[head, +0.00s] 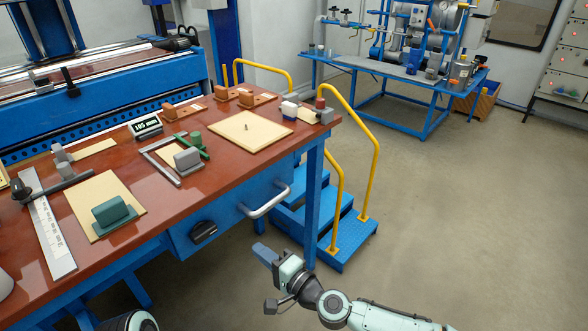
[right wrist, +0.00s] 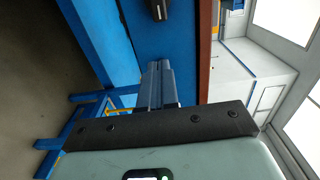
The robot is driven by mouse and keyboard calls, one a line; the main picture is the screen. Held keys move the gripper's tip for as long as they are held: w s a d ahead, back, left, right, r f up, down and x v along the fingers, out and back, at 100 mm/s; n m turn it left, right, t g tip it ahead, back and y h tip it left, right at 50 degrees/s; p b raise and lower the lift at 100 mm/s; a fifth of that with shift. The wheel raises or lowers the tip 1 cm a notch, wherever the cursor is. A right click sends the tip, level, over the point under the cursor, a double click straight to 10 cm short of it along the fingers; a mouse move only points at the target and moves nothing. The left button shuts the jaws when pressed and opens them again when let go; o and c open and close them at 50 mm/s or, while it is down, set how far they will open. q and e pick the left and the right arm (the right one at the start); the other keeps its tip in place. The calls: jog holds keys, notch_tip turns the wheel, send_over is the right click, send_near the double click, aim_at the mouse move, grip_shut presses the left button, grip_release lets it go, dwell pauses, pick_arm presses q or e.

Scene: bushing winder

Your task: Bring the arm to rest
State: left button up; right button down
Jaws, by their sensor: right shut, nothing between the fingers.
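My right gripper (head: 265,254) is shut and empty in the head view. It is in the air in front of the blue workbench, below the level of its top and to the right of the drawer. In the right wrist view its blue-grey fingers (right wrist: 158,80) lie together, pointing at the blue bench front (right wrist: 150,40). My right arm (head: 380,316) comes in from the lower right. My left gripper is not in view.
The workbench's red-brown top (head: 190,205) holds boards, blocks and tools. A drawer handle (head: 266,200) juts from its front. Blue steps (head: 340,240) with yellow rails (head: 376,165) stand beyond. The floor (head: 460,220) on the right is clear.

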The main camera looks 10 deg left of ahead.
jog(key=s+d+f+n+g+h, duration=0.1)
jog(key=s+f+g+h, duration=0.15)
jog(key=f, duration=0.65)
jog(key=s+f+n+g+h, duration=0.1)
jog(key=s+f, duration=0.3)
jog(key=f, duration=0.5)
jog(key=s+d+f+g+h, duration=0.2)
jog(key=s+d+f+h, duration=0.1)
jog(key=s+d+f, duration=0.6)
jog(key=s+d+f+g+h, duration=0.25)
jog(key=s+d+f, duration=0.45)
jog(key=f, duration=0.4)
jog(key=s+d+f+g+h, duration=0.1)
jog(key=s+d+f+h, duration=0.2)
jog(key=s+d, duration=0.65)
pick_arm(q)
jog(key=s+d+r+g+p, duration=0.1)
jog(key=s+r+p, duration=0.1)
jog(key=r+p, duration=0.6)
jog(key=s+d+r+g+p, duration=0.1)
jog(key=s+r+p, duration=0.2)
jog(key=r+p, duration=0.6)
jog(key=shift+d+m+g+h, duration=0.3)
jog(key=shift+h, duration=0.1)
pick_arm(e)
notch_tip(320, 180, up, 17)
jog(key=s+a+n+g+y, duration=0.1)
jog(key=s+g, duration=0.1)
jog(key=shift+s+a+g, duration=0.25)
jog(key=shift+s+g, duration=0.05)
